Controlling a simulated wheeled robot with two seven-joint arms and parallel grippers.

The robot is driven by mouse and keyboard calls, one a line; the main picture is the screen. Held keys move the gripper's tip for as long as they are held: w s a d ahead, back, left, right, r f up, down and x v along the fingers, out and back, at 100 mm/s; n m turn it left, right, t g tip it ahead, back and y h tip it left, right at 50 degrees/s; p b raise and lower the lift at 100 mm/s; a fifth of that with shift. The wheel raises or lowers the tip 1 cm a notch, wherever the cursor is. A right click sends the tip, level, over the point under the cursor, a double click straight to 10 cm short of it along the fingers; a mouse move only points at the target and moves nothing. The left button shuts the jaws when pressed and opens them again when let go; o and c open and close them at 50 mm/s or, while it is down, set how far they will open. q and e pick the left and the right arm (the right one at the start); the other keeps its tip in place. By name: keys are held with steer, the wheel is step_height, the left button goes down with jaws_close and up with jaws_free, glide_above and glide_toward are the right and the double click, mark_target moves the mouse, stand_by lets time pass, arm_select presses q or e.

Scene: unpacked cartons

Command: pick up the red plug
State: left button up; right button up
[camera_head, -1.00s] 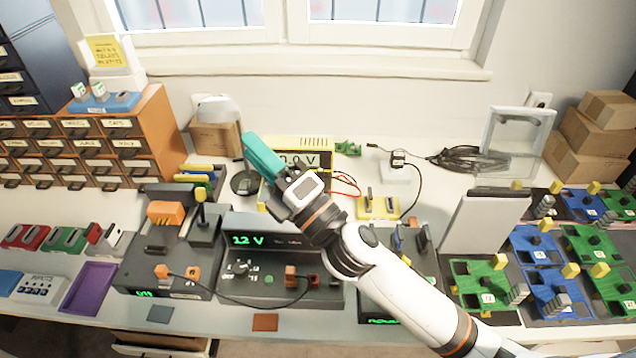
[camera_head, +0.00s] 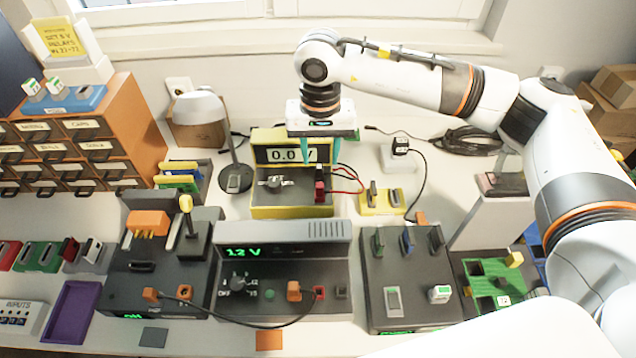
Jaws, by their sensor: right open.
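The red plug (camera_head: 320,182) sits upright at the right side of the yellow multimeter (camera_head: 292,211), with a red wire running from beside it to the right. My right gripper (camera_head: 321,157) hangs pointing down over the plug. Its two teal fingers are apart, one on each side above the plug, and nothing shows between them. The plug's top appears close below the fingertips; I cannot tell the exact gap. My left gripper is not in view.
The 12 V power supply (camera_head: 275,252) stands in front of the multimeter, with an orange plug (camera_head: 293,291) and a cable. A lamp (camera_head: 205,110) stands at left. A yellow holder (camera_head: 381,203) and a white adapter block (camera_head: 399,161) are at right.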

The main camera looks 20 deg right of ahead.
steer(key=p, duration=0.1)
glide_above(320, 184)
steer(key=f, duration=0.4)
steer(key=s+f, duration=0.1)
steer(key=f, duration=0.1)
steer(key=shift+a, duration=0.15)
steer(key=f+p, duration=0.1)
steer(key=f, duration=0.1)
steer(key=w+f+p, duration=0.1)
steer(key=f, duration=0.1)
steer(key=shift+f, duration=0.55)
jaws_close()
